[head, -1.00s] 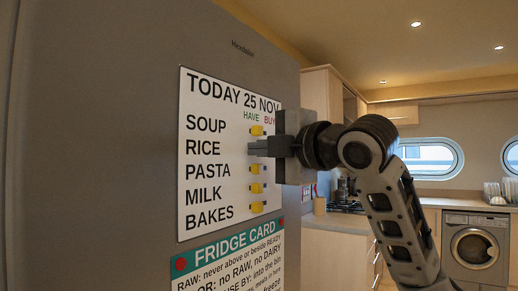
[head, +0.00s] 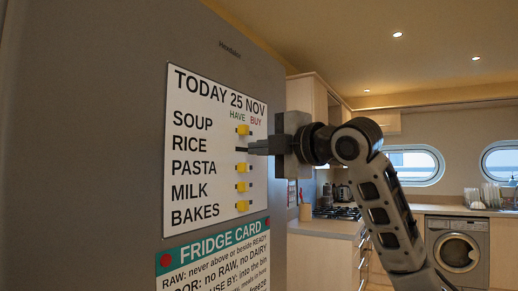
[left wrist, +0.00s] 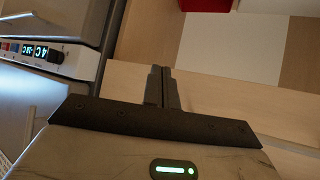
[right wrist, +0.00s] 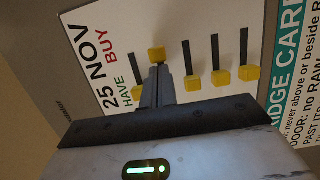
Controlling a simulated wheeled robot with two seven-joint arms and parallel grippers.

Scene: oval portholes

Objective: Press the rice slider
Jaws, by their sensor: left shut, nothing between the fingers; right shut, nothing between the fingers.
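The white list board (head: 205,95) hangs on the grey fridge door, with HAVE and BUY columns. In the right wrist view the yellow rice slider knob (right wrist: 156,55) is at the BUY end of its dark slot, right at the tips of my right gripper (right wrist: 158,72). I cannot tell if they touch. In the head view my right gripper (head: 250,148) is shut at the RICE row and hides that knob; the dark slot (head: 241,149) shows left of it. My left gripper (left wrist: 163,72) is shut and empty, out of the head view.
Yellow knobs for soup (head: 242,130), pasta (head: 241,168), milk (head: 241,186) and bakes (head: 242,205) sit close around at the HAVE end. A teal fridge card (head: 215,243) is below. A lit display panel (left wrist: 35,52) shows in the left wrist view.

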